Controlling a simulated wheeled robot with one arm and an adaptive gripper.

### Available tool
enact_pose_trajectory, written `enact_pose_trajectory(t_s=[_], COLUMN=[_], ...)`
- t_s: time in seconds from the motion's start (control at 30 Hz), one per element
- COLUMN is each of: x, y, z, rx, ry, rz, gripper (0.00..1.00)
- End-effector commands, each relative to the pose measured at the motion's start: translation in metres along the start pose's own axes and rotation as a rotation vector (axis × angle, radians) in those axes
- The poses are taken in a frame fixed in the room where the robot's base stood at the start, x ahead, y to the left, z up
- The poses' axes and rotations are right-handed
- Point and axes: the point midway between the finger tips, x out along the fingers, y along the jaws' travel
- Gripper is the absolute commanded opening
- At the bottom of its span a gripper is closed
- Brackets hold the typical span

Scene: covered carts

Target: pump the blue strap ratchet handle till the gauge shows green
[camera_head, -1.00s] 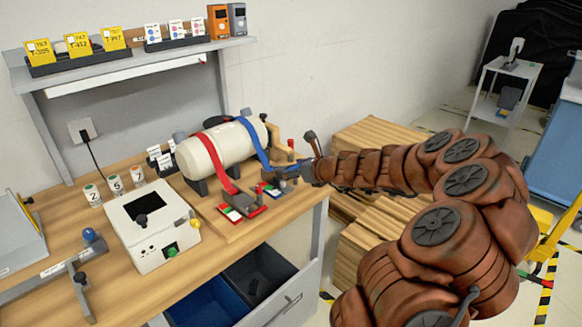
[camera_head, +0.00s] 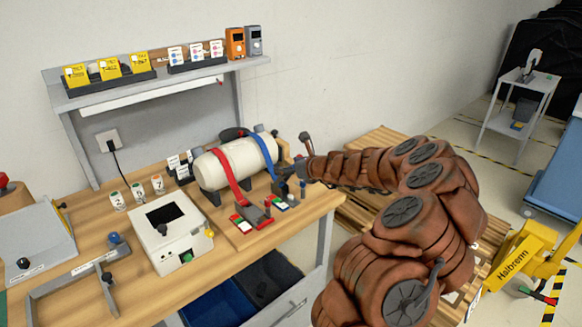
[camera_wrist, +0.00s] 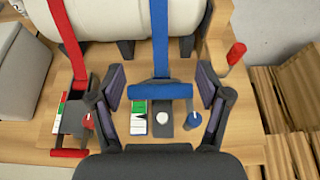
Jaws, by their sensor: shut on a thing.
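A white cylinder (camera_head: 215,166) lies on the bench with a blue strap (camera_head: 266,152) and a red strap (camera_head: 224,179) over it. In the wrist view, the blue strap (camera_wrist: 160,45) runs down to a ratchet with a blue bar handle (camera_wrist: 160,91). My gripper (camera_wrist: 160,88) is shut on this handle, one finger at each end. The gauge (camera_wrist: 138,118) left of the blue ratchet shows green and white; its pointer is too small to read. In the head view, my gripper (camera_head: 302,169) is at the blue ratchet, largely hidden by its own body.
The red ratchet (camera_wrist: 70,120) with its own gauge is just left. A red-tipped lever (camera_wrist: 236,55) stands to the right. A white box with a dark screen (camera_head: 166,235) is further left on the bench. Wooden pallets (camera_head: 375,145) lie beyond the bench's right edge.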

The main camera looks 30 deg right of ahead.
Motion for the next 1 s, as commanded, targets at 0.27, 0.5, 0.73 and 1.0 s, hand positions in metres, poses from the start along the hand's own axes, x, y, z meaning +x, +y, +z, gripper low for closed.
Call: enact_pose_trajectory(t_s=[0.27,0.5,0.73,1.0], x=[0.0013,0.0011,0.0011,0.0009], y=[0.0003,-0.0005,-0.0007,-0.0009], z=[0.0019,0.0008,0.0005,0.0006], rx=[0.000,0.001,0.001,0.001], ry=[0.000,0.001,0.001,0.001], rz=[0.001,0.000,-0.001,-0.001], gripper=[0.13,0.13,0.97,1.00])
